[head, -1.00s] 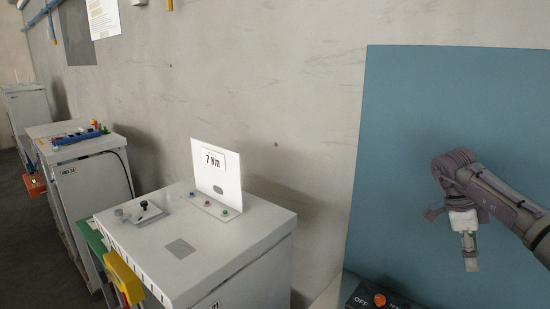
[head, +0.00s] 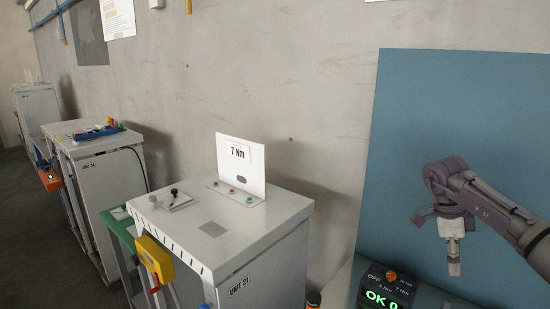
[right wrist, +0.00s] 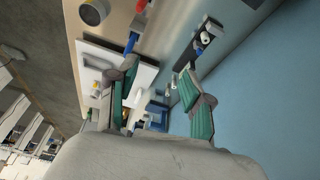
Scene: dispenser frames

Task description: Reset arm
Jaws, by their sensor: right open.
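My right gripper (head: 454,255) hangs at the end of my right arm, fingers pointing down, in front of a blue-grey panel (head: 400,140) at the right of the head view. In the right wrist view my right gripper (right wrist: 158,88) has its two green-padded fingers spread apart, with nothing held between them. My left gripper and arm are in neither view.
A white cabinet (head: 225,240) marked UNIT 21 carries an upright 7 Nm plate (head: 241,165). A dark control box (head: 378,280) shows a green OK. The right wrist view shows a bench (right wrist: 115,30) with a white board (right wrist: 143,77) and small parts. More cabinets stand left.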

